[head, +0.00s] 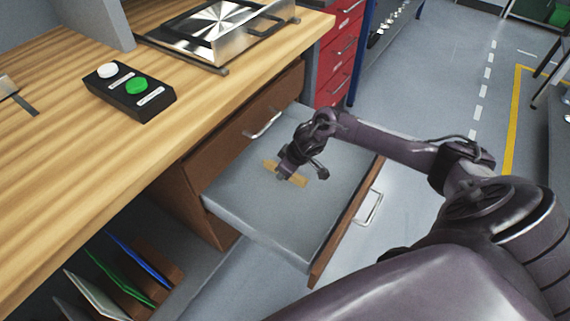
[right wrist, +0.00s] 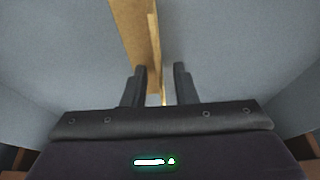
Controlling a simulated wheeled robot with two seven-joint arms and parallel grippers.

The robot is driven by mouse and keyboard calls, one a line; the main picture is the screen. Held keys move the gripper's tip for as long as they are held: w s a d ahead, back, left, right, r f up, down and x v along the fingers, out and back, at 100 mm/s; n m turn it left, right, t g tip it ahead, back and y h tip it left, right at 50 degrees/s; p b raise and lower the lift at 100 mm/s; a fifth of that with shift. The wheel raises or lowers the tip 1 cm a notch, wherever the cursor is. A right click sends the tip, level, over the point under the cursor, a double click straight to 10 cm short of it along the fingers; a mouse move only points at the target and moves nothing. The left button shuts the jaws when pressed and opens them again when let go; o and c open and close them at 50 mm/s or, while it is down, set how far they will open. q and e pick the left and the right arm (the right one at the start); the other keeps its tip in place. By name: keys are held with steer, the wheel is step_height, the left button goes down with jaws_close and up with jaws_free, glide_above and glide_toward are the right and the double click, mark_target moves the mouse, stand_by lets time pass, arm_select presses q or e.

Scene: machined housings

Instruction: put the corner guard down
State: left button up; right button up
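The corner guard (head: 298,181) is a tan, angled strip lying in the open grey drawer (head: 250,215), or just above its floor; I cannot tell which. My right gripper (head: 284,174) reaches down into the drawer over the guard's middle and hides part of it. In the right wrist view the guard (right wrist: 136,30) runs from the top edge down between the two fingers of my right gripper (right wrist: 160,85). It is close against the left finger, with a gap to the right finger, so the gripper looks open around it. My left gripper is not in view.
The wooden workbench (head: 60,190) stands above and left of the drawer, with a black button box (head: 130,92) and a metal fixture (head: 215,30) on it. A red drawer cabinet (head: 338,55) stands behind. The drawer floor around the guard is clear.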

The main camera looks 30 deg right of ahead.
steer(key=shift+r, duration=0.1)
